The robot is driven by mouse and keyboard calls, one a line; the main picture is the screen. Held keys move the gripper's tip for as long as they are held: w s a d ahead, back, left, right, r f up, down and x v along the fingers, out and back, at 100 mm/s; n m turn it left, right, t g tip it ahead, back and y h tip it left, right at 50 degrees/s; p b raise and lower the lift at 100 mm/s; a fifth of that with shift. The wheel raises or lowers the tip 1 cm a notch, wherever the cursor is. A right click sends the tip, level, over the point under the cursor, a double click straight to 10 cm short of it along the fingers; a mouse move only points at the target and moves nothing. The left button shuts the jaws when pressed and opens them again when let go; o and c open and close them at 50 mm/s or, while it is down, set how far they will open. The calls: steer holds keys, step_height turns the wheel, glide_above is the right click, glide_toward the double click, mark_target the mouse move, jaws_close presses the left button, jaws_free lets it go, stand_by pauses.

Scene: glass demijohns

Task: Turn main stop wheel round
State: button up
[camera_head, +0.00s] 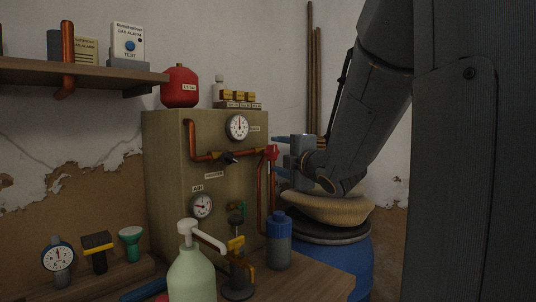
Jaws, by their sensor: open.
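A small red wheel (271,152) sits on the copper pipe at the right side of the wooden panel (170,215); I take it for the main stop wheel, but its label cannot be read. My gripper (276,155) reaches in from the right, with one blue finger above the wheel's level and one below. The jaws are open, and the wheel shows at the fingertips, between their two heights. I cannot tell whether the fingers touch it or how deep they reach. A black-handled valve (230,159) is on the same pipe to the left.
Gauges (237,127) and a red tank (180,87) are by the panel.

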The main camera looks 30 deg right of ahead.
mark_target(274, 153)
steer(key=w, duration=0.2)
steer(key=w+d, duration=0.1)
steer(key=w, duration=0.1)
steer(key=shift+w+d, duration=0.2)
steer(key=shift+w, duration=0.15)
steer(key=shift+w+p, duration=0.3)
steer(key=shift+w, duration=0.25)
